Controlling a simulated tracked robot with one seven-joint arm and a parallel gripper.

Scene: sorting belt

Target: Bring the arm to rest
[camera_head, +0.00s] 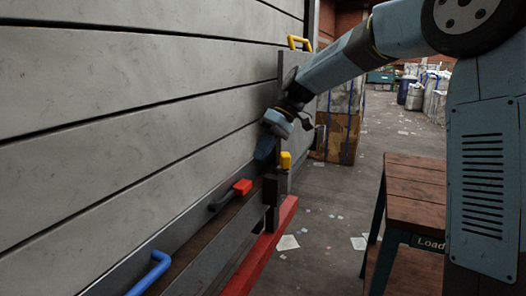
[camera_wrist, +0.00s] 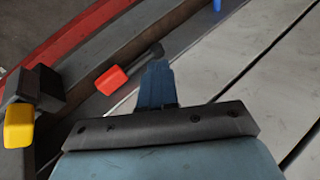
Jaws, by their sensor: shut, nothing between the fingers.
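My gripper (camera_head: 265,148) hangs at the end of my blue-grey arm, close to the grey slatted wall and above the far end of the dark ledge. Its blue fingers (camera_wrist: 156,86) show shut and empty in the wrist view. A red-ended dark handle (camera_head: 242,187) lies on the ledge, nearer than my gripper; it also shows in the wrist view (camera_wrist: 111,80), just left of the fingers and apart from them in the picture. A yellow-ended part (camera_head: 286,160) stands just right of my gripper, and it shows in the wrist view (camera_wrist: 19,126) at the left.
The grey slatted wall (camera_head: 110,120) fills the left. A blue handle (camera_head: 150,272) sits on the near ledge, and a red rail (camera_head: 262,245) runs along its right side. A wooden bench (camera_head: 415,190) stands at the right. Between them is floor with scattered paper scraps.

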